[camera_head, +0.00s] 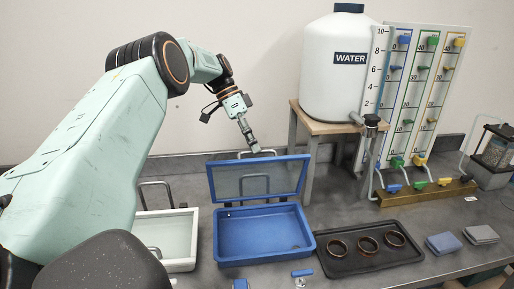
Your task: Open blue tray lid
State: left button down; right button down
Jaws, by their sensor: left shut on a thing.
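The blue tray (265,236) stands on the grey bench in the middle of the view, its inside showing and apparently empty. Its blue-framed lid (258,166) with a grey panel stands steeply raised at the tray's back edge. A metal handle shows at the lid's upper edge, and a looped handle shape shows on the panel. My left gripper (254,148) reaches down from the upper left to the lid's upper edge. It is shut on the lid's handle; its fingertips are small in the view. My right gripper does not show.
A white tray (181,236) stands left of the blue tray, partly behind my arm. A black tray (340,263) with three brown rings lies to the right. A wooden stand (310,122) with a white water tank (335,80) and a coloured gauge board (421,60) stand behind.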

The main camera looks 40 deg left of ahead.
pick_arm(q)
jog(key=shift+w+a+f, duration=0.2)
jog(key=shift+a+f, duration=0.3)
jog(key=shift+f, duration=0.15)
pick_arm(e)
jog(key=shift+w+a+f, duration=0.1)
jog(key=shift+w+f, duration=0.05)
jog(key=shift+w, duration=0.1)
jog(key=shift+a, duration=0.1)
pick_arm(q)
jog(key=c, duration=1.8)
grip_release()
jog(key=o, duration=0.4)
jog(key=shift+w+a+f, duration=0.25)
jog(key=shift+w+a, duration=0.1)
jog(key=shift+w, duration=0.2)
notch_tip(320, 180, up, 10)
jog(key=shift+s+d+r, duration=0.25)
jog(key=shift+f, duration=0.1)
